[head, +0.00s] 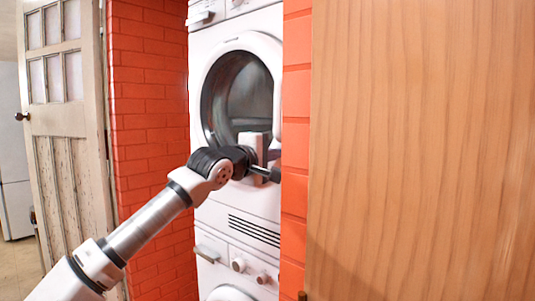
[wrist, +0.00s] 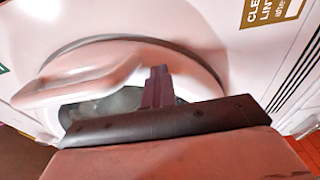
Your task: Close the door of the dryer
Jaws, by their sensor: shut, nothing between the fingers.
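The white dryer (head: 262,25) sits above another white machine in an orange brick alcove. Its round opening (head: 228,95) shows a dark grey inside in the head view. A white curved edge at the right of the opening looks like the door (head: 278,105), standing partly open; brick hides its far side. In the wrist view a pale curved piece, apparently the door (wrist: 85,80), stands out in front of the round opening. My gripper (head: 272,174) is shut and empty in front of the lower right of the opening. Its dark fingers (wrist: 157,85) point toward the opening; contact cannot be told.
A wooden panel (head: 420,150) fills the right side, close by. Orange brick walls (head: 150,110) flank the machines. The lower machine (head: 225,262) has knobs and a drawer. A worn panelled door (head: 62,130) stands at the left.

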